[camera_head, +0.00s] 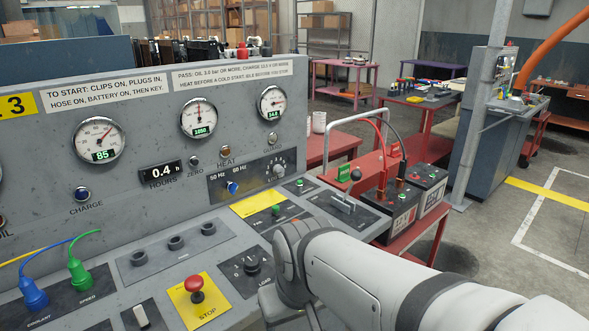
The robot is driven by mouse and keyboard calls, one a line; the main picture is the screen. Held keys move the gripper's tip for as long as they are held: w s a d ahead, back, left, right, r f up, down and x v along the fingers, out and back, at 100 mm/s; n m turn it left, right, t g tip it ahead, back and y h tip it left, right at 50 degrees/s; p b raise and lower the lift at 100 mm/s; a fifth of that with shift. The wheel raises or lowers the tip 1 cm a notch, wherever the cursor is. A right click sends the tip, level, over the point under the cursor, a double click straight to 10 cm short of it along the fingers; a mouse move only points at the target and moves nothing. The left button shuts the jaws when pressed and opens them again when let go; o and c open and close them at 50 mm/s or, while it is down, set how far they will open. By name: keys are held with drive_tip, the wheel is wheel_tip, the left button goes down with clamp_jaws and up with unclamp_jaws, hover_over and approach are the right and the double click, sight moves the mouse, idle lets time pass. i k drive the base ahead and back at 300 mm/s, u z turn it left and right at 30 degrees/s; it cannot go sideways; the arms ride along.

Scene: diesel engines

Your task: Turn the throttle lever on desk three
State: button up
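Desk three (130,185) is the grey console filling the left and middle; a yellow plate at its upper left shows "3". My white arm comes in from the lower right and bends down over the desk's front right. My gripper's fingers are not visible; the arm hides part of the desk there.
A red stop button (194,289) on yellow and a dark load knob (251,266) sit left of my arm. Green (79,272) and blue (33,293) plugs stand at the left. Batteries (392,203) with clips stand on a red cart (437,233) to the right.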

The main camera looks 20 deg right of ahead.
sight(356, 175)
drive_tip(key=u, duration=2.4)
drive_tip(key=k, duration=0.75)
drive_tip(key=z, duration=2.5)
drive_tip(key=i, duration=0.5)
drive_tip(key=u, duration=0.1)
